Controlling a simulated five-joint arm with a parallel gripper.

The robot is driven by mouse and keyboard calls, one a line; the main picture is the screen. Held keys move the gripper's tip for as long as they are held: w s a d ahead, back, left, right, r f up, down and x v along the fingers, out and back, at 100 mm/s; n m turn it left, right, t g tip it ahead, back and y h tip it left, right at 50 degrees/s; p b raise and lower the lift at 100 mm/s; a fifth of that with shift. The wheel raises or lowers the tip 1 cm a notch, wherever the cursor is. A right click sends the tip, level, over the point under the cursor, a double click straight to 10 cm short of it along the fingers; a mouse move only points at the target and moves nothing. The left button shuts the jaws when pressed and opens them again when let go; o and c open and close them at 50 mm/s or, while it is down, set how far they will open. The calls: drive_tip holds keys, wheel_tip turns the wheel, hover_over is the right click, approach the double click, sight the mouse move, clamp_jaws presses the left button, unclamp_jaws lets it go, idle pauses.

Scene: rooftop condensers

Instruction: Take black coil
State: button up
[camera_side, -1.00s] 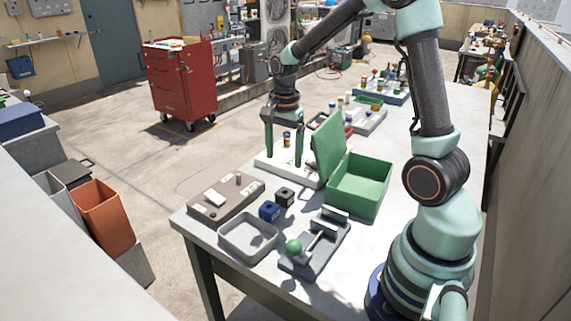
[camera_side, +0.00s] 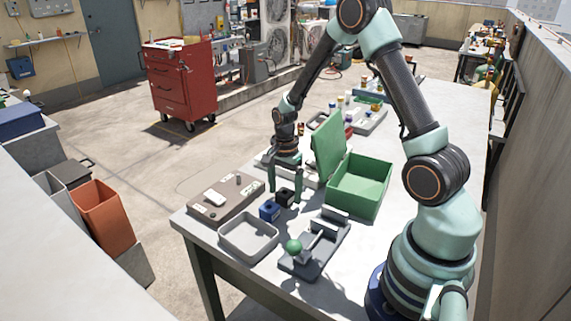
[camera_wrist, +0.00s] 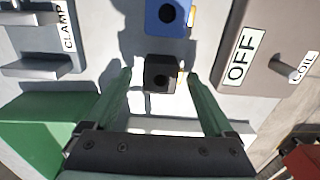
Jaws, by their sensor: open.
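The black coil (camera_side: 285,197) is a small dark block with a round hole on top, standing on the table behind the blue coil (camera_side: 269,210). In the wrist view the black coil (camera_wrist: 161,74) lies between my open fingers, slightly beyond their tips. My gripper (camera_side: 285,192) is open and points down, with one finger on each side of the black coil in the side view. In the wrist view my gripper (camera_wrist: 160,80) holds nothing. The blue coil (camera_wrist: 169,15) is just past the black one.
A green box (camera_side: 362,188) with a raised lid stands to the right. A shallow grey tray (camera_side: 249,252) is at the front.

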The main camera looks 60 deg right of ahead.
drive_tip(key=shift+f, duration=0.7)
clamp_jaws()
drive_tip(key=shift+r, duration=0.1)
